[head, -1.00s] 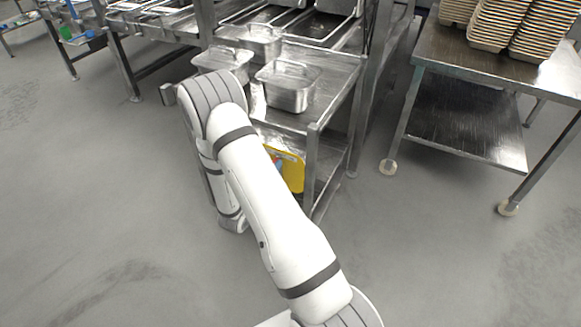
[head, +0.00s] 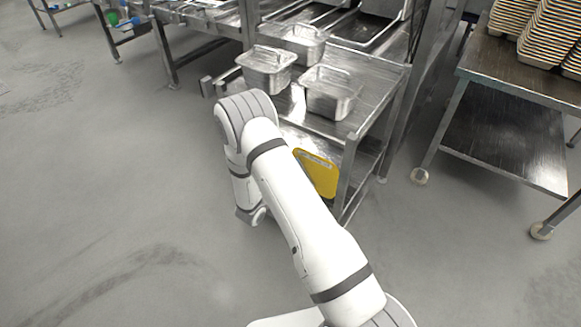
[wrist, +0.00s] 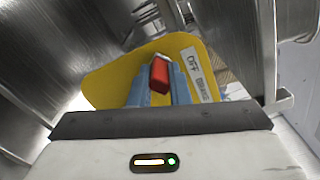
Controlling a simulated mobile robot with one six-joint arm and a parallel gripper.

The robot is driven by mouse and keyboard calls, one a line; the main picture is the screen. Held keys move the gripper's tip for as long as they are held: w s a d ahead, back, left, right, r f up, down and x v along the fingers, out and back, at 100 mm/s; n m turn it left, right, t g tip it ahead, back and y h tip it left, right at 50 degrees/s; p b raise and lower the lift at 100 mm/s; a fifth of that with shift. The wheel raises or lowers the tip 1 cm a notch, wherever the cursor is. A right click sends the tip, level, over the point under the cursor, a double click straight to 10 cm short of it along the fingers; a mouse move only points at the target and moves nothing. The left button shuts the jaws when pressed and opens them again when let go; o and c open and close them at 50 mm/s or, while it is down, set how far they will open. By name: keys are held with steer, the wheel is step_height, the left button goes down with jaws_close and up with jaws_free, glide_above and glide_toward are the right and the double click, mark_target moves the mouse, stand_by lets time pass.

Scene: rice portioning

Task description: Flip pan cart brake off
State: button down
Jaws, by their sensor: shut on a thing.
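The yellow brake plate (wrist: 108,84) fills the middle of the wrist view, with a white label (wrist: 199,75) reading "OFF" and a second, unclear word. A red brake lever (wrist: 159,74) stands in front of the plate. My gripper (wrist: 160,82) is shut on it, with one blue finger on each side. In the head view the yellow plate (head: 319,175) shows below the top of the steel pan cart (head: 371,97). My arm hides the lever and the gripper there.
Lidded steel pans stand on the cart top, one near its front edge (head: 331,94). A wheeled table (head: 500,70) with stacked trays stands at the right. Steel surfaces flank the gripper in the wrist view. The floor at left is open.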

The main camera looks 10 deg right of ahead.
steer(key=shift+a+f, duration=0.15)
steer(key=shift+a, duration=0.25)
steer(key=shift+s, duration=0.1)
steer(key=c, duration=1.6)
jaws_free()
steer(key=shift+o, duration=1.2)
steer(key=shift+d, duration=0.1)
steer(key=v, duration=0.7)
steer(key=shift+s+a, duration=0.25)
steer(key=shift+s, duration=0.05)
